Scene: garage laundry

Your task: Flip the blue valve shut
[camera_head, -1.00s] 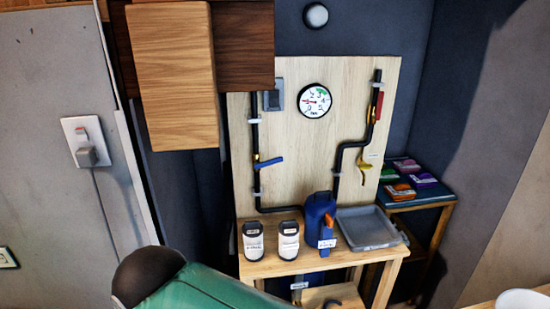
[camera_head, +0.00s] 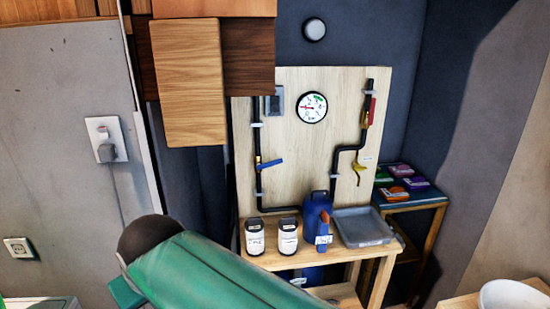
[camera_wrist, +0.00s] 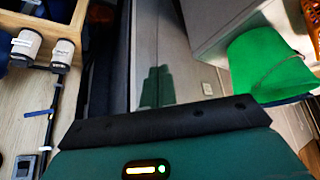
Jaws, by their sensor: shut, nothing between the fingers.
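The blue valve handle (camera_head: 268,164) sits on the left black pipe of the wooden panel (camera_head: 295,155). It lies across the upright pipe, slightly tilted with its right end higher. The blue handle also shows at the left of the wrist view (camera_wrist: 40,113), well to the side of my gripper. My gripper (camera_wrist: 157,86) shows in the wrist view as two green fingertips close together, shut and empty. It is apart from the valve and faces a grey wall or door. In the head view my green arm crosses the bottom and hides the gripper's fingertips.
A yellow valve (camera_head: 357,172) and a red handle (camera_head: 372,112) are on the right pipe. A wooden cabinet (camera_head: 188,85) overhangs the panel's upper left.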

